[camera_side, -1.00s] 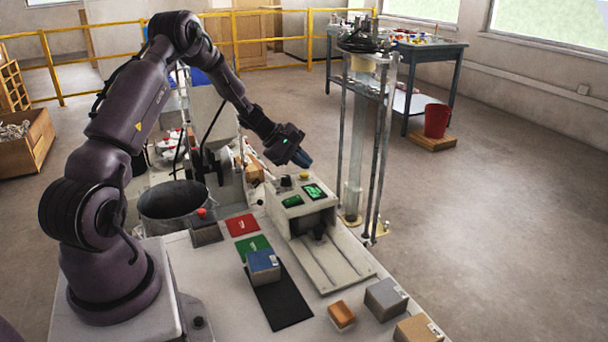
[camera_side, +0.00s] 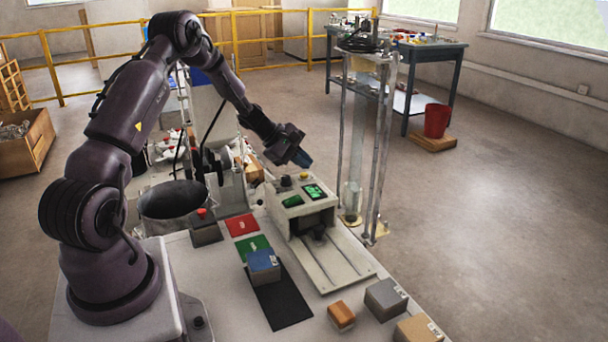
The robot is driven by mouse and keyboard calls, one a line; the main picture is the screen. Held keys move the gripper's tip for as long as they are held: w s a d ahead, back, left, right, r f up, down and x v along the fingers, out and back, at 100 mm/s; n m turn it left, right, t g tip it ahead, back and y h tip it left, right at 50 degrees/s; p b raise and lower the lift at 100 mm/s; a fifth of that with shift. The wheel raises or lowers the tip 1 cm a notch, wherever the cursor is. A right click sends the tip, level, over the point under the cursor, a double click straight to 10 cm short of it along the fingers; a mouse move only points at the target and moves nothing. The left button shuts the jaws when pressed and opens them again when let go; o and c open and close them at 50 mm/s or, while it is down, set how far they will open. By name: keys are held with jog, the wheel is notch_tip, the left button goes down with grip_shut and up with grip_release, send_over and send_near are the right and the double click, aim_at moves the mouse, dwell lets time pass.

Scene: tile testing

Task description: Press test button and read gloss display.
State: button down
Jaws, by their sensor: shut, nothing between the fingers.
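The gloss tester (camera_side: 330,262) is a beige machine on the white bench, with a sliding bed at its front. Two green displays sit on its sloped top, a left one (camera_side: 292,201) and a brighter right one (camera_side: 314,192). Their readings are too small to make out. A yellow button (camera_side: 304,177) and a dark knob (camera_side: 286,181) stand on the top behind the displays. My gripper (camera_side: 307,164) is shut and empty, just above and beside the yellow button. I cannot tell whether it touches the button.
A blue-topped block (camera_side: 263,265) lies at the black mat (camera_side: 283,305), beside red (camera_side: 241,225) and green (camera_side: 251,245) pads. A red-button box (camera_side: 204,225), an orange block (camera_side: 341,315) and grey (camera_side: 385,298) and tan (camera_side: 420,330) blocks stand around. A tall metal frame (camera_side: 372,150) rises close right of my gripper.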

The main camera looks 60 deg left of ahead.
aim_at(303, 175)
jog(key=shift+f, duration=0.4)
jog(key=shift+f, duration=0.5)
dwell(0.7)
jog(key=shift+r, duration=0.9)
jog(key=shift+r, duration=2.55)
